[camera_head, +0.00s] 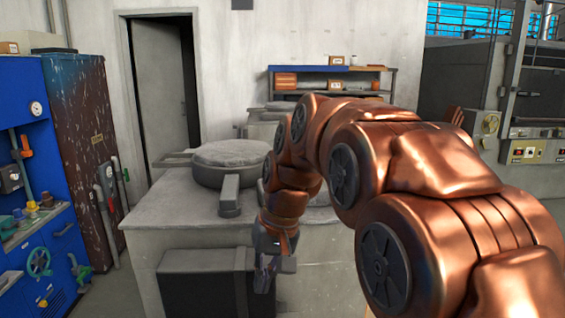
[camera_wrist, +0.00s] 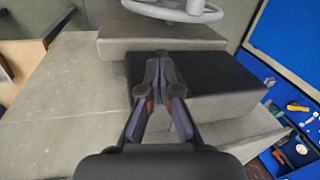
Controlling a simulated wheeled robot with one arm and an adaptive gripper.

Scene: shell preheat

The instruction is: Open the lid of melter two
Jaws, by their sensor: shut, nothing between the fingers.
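A round grey melter (camera_head: 222,178) with its lid (camera_head: 232,153) down stands on the grey bench block (camera_head: 165,215) in the head view. A handle bar sticks out at its left, and a grey post stands at its front. Another rounded top is mostly hidden behind my arm to its right. I see no label telling which is melter two. My gripper (camera_head: 268,278) is low in front of the block, apart from the lid, beside the dark box. In the wrist view its fingers (camera_wrist: 160,62) are together and empty. A grey round rim (camera_wrist: 178,10) is at the top.
A dark box (camera_head: 203,285) juts from the block's front; it also shows in the wrist view (camera_wrist: 215,85). A blue cabinet (camera_head: 60,165) with valves and a rusty locker (camera_head: 92,150) stand left. A shelf (camera_head: 385,85) stands behind. Floor is clear between cabinet and block.

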